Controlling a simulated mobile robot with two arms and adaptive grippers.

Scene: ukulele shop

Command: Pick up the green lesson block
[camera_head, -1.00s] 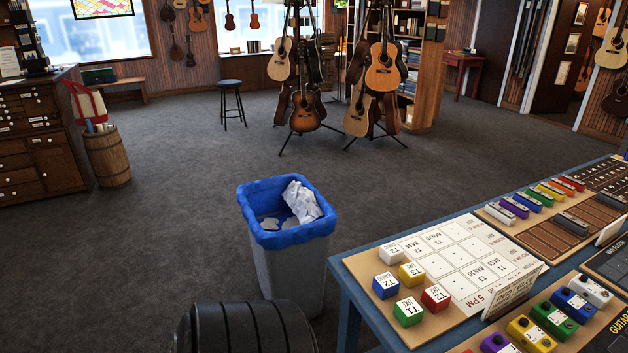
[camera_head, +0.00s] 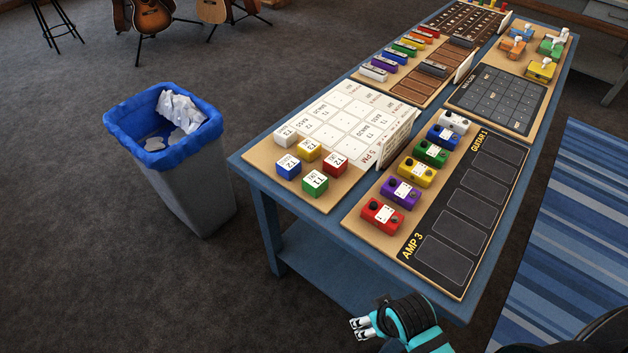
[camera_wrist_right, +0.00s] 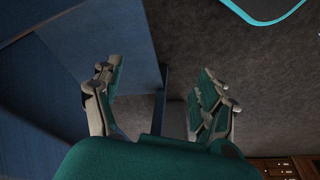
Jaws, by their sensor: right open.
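The green lesson block (camera_head: 315,184) is a small cube with white label faces. It sits on the near left part of the tan lesson board (camera_head: 318,202), at the table's near left corner. Beside it are a red block (camera_head: 334,163), a blue block (camera_head: 288,167), a yellow block (camera_head: 307,149) and a white block (camera_head: 284,136). My right gripper (camera_head: 360,328) is low in front of the table's near end, apart from the block. In the right wrist view the right gripper (camera_wrist_right: 158,105) is open and empty, next to the blue table. My left gripper is not in view.
The blue table (camera_head: 262,187) holds several more boards. A pedal board (camera_head: 375,232) with coloured pedals lies right of the lesson board. A standing card (camera_head: 397,140) is between them. A grey bin (camera_head: 187,185) with a blue liner stands left of the table. Open carpet lies in front.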

